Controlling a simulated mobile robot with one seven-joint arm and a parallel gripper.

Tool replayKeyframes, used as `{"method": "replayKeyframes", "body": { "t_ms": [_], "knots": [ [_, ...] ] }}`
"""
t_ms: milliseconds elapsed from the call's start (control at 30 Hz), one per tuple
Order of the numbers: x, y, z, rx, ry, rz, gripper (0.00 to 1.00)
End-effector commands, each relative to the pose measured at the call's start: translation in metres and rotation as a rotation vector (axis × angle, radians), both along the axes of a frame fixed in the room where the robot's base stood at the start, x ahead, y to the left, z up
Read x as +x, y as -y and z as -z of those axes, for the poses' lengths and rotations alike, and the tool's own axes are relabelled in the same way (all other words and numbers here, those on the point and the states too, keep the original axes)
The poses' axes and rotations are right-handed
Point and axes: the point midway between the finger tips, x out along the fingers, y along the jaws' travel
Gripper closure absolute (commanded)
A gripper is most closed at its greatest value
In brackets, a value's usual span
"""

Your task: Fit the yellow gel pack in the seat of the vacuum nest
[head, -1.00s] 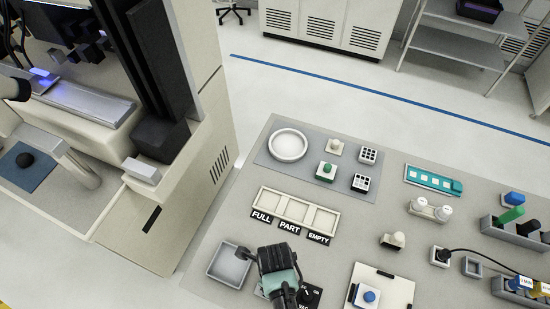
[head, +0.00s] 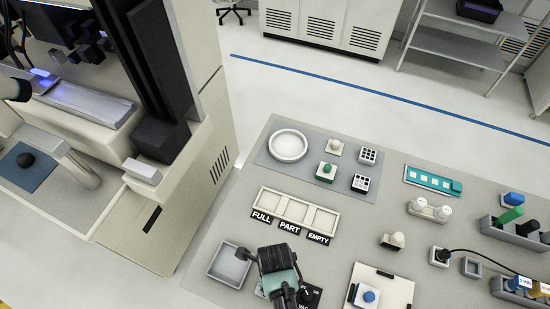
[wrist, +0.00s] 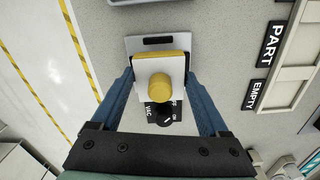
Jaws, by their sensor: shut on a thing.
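In the wrist view the yellow gel pack (wrist: 160,87), a white-topped square with a yellow edge and round yellow knob, sits between the two blue fingers of my gripper (wrist: 160,92), which is shut on it. The vacuum nest (wrist: 134,46) is a pale plate with a dark slot, showing beyond the pack. The pack overlaps the nest and hides its seat; I cannot tell whether it touches the nest. A black VAC switch panel (wrist: 165,118) shows nearer my wrist. In the head view my gripper (head: 283,293) hides the pack and most of the nest.
An empty grey tray (head: 229,266) lies left of my gripper. The FULL, PART and EMPTY rack (head: 297,213) is behind it. A white board (head: 396,291) with a blue-knobbed piece (head: 369,297) stands to the right. Bare bench lies between the rack and the board.

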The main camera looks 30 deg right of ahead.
Motion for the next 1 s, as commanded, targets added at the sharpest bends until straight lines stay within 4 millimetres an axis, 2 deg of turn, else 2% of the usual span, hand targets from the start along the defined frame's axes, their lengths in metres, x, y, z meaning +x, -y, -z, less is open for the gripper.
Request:
{"method": "replayKeyframes", "body": {
  "t_ms": [300, 1000],
  "knots": [
    [0.0, 0.0, 0.015, 0.0, 0.001, 0.0, 0.78],
    [0.0, 0.0, 0.015, 0.0, 0.0, 0.0, 0.78]
  ]
}}
